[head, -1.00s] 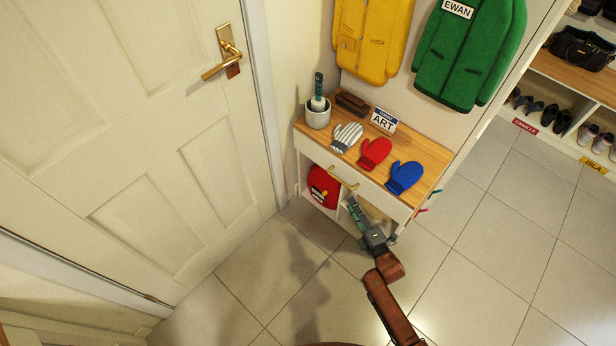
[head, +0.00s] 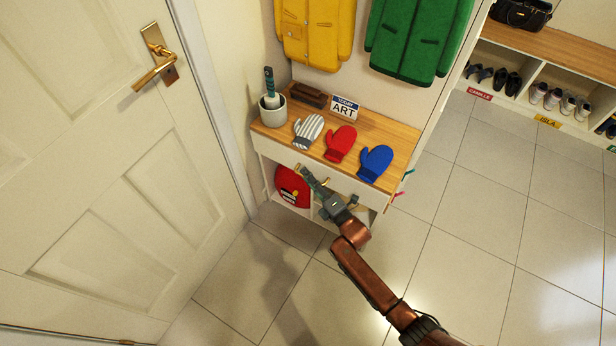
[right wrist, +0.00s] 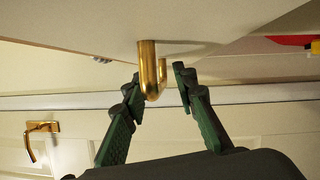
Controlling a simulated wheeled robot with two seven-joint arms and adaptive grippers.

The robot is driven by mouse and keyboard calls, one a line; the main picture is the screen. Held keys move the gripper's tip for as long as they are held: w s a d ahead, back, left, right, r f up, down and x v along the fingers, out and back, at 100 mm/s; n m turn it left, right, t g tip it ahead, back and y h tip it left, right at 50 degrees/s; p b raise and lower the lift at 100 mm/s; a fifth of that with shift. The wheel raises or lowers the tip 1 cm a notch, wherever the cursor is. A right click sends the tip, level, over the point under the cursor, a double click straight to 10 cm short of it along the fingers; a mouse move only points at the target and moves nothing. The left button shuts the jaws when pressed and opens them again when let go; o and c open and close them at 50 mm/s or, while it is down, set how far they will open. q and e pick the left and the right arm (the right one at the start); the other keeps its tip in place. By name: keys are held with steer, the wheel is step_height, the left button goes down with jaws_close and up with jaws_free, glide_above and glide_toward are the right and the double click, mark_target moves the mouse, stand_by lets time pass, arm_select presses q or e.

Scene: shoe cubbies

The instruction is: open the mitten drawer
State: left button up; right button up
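The drawer (head: 276,152) is a white front under the wooden top of a small cabinet, and it looks shut. Three mittens, striped (head: 308,131), red (head: 341,143) and blue (head: 375,162), lie on the top above it. Its brass handle (right wrist: 149,70) hangs between the fingers of my right gripper (right wrist: 157,80) in the right wrist view. The fingers are open, one on each side of the handle; a gap shows on the right, and contact on the left is unclear. In the head view my right gripper (head: 310,177) partly hides the handle. My left gripper is out of view.
A red round item (head: 290,185) sits in the cubby below. A door (head: 110,170) is at left. Tiled floor is clear at right.

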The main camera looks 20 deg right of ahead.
steer(key=shift+c, duration=0.4)
jaws_close()
stand_by(0.4)
